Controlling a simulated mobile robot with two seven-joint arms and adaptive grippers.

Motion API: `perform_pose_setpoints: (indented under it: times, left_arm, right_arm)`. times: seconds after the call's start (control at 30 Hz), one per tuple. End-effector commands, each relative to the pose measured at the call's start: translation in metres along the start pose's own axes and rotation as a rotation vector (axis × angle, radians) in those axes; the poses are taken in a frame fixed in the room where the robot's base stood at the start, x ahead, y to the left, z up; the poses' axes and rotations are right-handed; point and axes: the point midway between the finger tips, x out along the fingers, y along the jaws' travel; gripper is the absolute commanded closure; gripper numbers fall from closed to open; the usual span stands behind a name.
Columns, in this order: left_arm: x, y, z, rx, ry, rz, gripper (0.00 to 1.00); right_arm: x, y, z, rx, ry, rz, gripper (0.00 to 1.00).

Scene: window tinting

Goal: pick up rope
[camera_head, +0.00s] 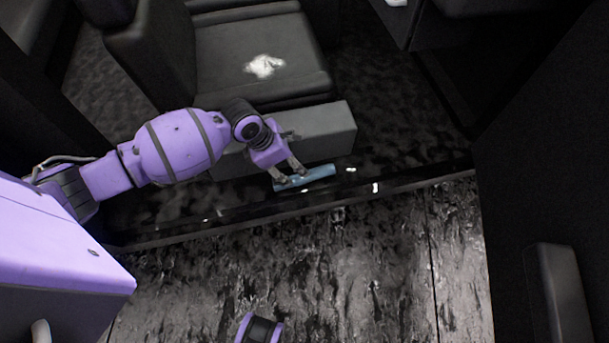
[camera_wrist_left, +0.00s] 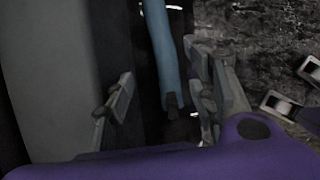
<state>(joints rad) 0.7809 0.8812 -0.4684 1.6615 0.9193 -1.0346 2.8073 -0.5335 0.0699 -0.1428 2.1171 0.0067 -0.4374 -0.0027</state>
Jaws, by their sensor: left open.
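A blue, tube-like piece (camera_head: 318,173), which I take for the rope, lies near the door sill beside the grey box. My left gripper (camera_head: 290,175) is over its left end with the fingers apart. In the left wrist view the blue piece (camera_wrist_left: 163,45) runs down from the top edge, and its near end lies between the two open fingers, closer to the right one. I cannot tell whether a finger touches it. Two grey tips (camera_wrist_left: 290,88) at the right edge of that view look like my right gripper, partly cut off.
A grey box (camera_head: 325,132) stands just behind the rope, in front of a dark seat (camera_head: 225,50) with a crumpled white thing (camera_head: 264,66) on it. Small white bits (camera_head: 375,188) lie by the sill.

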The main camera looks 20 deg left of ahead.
Motion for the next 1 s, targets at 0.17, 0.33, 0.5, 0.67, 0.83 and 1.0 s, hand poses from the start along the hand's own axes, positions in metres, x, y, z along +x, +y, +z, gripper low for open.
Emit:
perform_pose_setpoints:
  times: [0.17,0.33,0.5,0.67,0.83,1.0]
  left_arm:
    - [0.023,-0.002,0.000,0.002,0.000,-0.001,0.48]
    - [0.050,-0.008,-0.001,0.005,0.001,-0.002,0.48]
    - [0.067,-0.008,0.000,0.003,0.000,-0.001,0.48]
    - [0.068,-0.008,0.001,0.004,-0.002,0.000,0.48]
    - [0.068,-0.008,0.001,0.004,-0.002,0.001,0.56]
    - [0.068,-0.008,0.001,0.004,-0.002,0.000,0.79]
  right_arm:
    - [0.008,0.000,0.003,-0.001,0.000,-0.001,0.64]
    - [0.022,-0.001,0.008,-0.006,-0.001,-0.005,0.64]
    - [0.033,-0.002,0.006,-0.016,0.006,-0.011,0.64]
    - [0.035,-0.002,0.001,-0.025,0.014,-0.015,0.64]
    - [0.033,-0.001,0.003,-0.027,0.010,-0.014,0.64]
    - [0.032,-0.001,0.006,-0.025,0.004,-0.013,0.64]
